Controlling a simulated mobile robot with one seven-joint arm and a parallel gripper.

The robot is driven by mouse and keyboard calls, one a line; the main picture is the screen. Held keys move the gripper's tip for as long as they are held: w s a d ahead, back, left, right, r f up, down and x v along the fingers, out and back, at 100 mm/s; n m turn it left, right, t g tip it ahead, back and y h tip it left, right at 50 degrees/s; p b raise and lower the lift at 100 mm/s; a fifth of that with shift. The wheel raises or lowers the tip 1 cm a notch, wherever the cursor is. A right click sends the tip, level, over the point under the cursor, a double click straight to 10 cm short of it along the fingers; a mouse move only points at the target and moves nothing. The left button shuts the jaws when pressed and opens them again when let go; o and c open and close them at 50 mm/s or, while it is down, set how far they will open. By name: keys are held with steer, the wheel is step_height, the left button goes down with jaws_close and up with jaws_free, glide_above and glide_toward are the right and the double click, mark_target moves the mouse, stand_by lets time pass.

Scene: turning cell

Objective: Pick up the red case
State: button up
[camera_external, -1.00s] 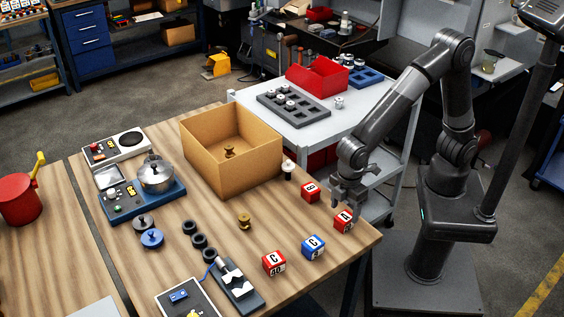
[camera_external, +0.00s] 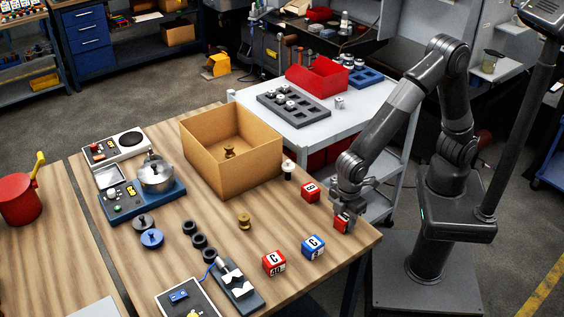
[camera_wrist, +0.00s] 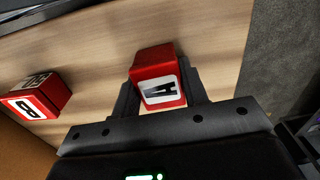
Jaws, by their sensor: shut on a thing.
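A red case with a white label marked A (camera_wrist: 160,72) sits between the two fingers of my gripper (camera_wrist: 158,92) in the wrist view. In the external view the same red case (camera_external: 342,222) is at the table's right edge, partly hidden by my gripper (camera_external: 345,212), which points down over it. My gripper is shut on this case. I cannot tell whether the case is off the table. A second red case marked B (camera_external: 310,192) stands just behind and to the left; it also shows at the left of the wrist view (camera_wrist: 38,97). A red case marked C (camera_external: 273,263) stands nearer the front.
A blue case marked C (camera_external: 313,246) stands next to the red C case. An open cardboard box (camera_external: 232,170) is behind, with a brass part in it. A brass spool (camera_external: 245,221) and dark rings (camera_external: 198,241) lie mid-table. A grey trolley (camera_external: 345,125) stands behind the table.

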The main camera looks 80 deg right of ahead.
steer(key=c, duration=0.4)
steer(key=shift+o, duration=0.2)
steer(key=shift+r, duration=0.15)
